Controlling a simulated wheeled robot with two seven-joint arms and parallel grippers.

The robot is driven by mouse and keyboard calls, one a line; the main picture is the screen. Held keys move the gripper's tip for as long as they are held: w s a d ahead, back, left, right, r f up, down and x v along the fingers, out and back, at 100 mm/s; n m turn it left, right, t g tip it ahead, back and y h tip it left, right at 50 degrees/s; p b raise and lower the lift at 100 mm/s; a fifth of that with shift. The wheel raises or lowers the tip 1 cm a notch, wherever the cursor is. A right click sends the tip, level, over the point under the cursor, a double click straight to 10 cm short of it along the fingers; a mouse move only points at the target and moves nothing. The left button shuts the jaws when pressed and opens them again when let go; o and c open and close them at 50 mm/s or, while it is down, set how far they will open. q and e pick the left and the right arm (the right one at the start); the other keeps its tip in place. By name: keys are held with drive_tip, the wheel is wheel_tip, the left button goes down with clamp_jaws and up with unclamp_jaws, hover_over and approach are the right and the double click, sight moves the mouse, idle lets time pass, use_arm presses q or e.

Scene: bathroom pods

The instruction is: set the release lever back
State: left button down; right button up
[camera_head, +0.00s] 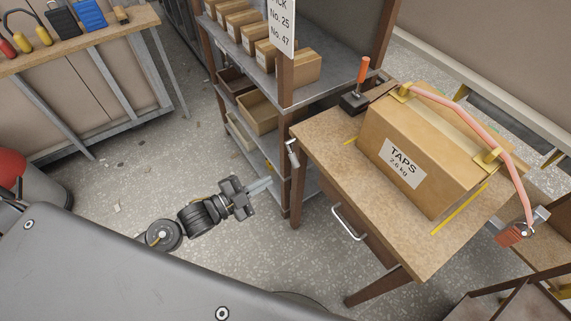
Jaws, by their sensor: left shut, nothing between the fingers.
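What looks like the release lever (364,69) has an orange handle and stands nearly upright on a dark base at the back left corner of the wooden table (322,137). My left gripper (263,186) is over the floor, left of the table and well apart from the lever. Its fingers are together and hold nothing. My right gripper is not in view.
A shelf unit (287,83) with boxes stands behind the table. A workbench (85,46) with tools is at upper left. Open floor lies between.

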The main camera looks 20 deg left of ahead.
sight(292, 156)
use_arm(q)
drive_tip(key=w+d+f+p, duration=0.1)
drive_tip(key=w+d+f, duration=0.2)
drive_tip(key=w, duration=0.7)
drive_tip(key=shift+d+p, duration=0.4)
drive_tip(key=shift+d, duration=0.3)
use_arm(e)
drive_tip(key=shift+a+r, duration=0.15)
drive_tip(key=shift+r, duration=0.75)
